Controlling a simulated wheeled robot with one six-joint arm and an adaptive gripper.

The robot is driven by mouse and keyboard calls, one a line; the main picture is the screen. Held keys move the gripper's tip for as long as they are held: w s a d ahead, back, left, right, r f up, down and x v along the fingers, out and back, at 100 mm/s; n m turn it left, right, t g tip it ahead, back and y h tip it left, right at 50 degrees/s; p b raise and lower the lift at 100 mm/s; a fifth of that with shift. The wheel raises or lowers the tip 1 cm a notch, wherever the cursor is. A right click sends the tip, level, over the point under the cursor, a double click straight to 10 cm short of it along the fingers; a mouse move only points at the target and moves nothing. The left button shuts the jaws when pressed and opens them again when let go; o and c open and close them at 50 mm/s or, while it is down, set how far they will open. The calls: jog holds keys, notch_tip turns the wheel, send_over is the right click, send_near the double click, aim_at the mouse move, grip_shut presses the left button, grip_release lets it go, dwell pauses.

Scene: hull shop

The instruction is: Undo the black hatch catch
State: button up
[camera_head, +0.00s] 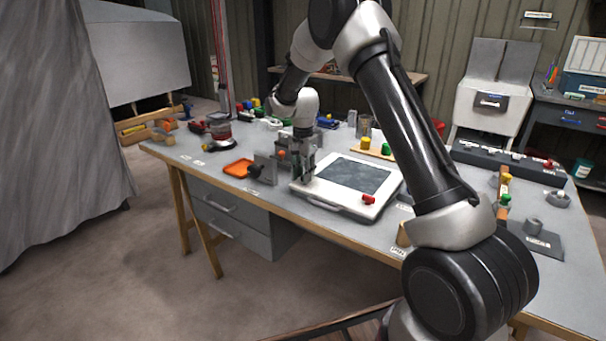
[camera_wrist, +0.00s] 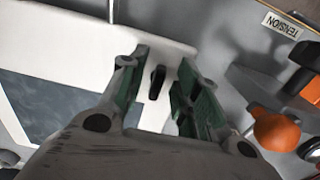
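The white hatch panel (camera_head: 376,211) with a dark grey window lies on the bench; its white frame also shows in the wrist view (camera_wrist: 70,45). The black hatch catch (camera_wrist: 157,82) is a small upright black piece beside the frame's edge, between my two fingers in the wrist view. In the head view my gripper hides it. My gripper (camera_wrist: 158,76) is open, with a gap visible on both sides of the catch. In the head view my gripper (camera_head: 307,172) points down at the panel's left edge.
An orange knob (camera_wrist: 276,131) on a grey fixture stands close to my right finger, near a TENSION label (camera_wrist: 283,25). A red piece (camera_head: 369,200) sits at the panel's front right. Coloured pieces on a wooden strip (camera_head: 370,151) stand behind.

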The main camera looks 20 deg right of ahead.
grip_shut()
jog(key=shift+n, duration=0.3)
jog(key=n, duration=0.3)
jog(key=shift+s+d+n, duration=0.15)
jog(key=shift+d+n, duration=0.05)
jog(key=shift+n, duration=0.2)
jog(key=n, duration=0.4)
jog(key=shift+d, duration=0.2)
jog(key=n, duration=0.5)
jog(key=shift+d, duration=0.25)
jog(key=shift+d+n, duration=0.2)
jog(key=shift+n, duration=2)
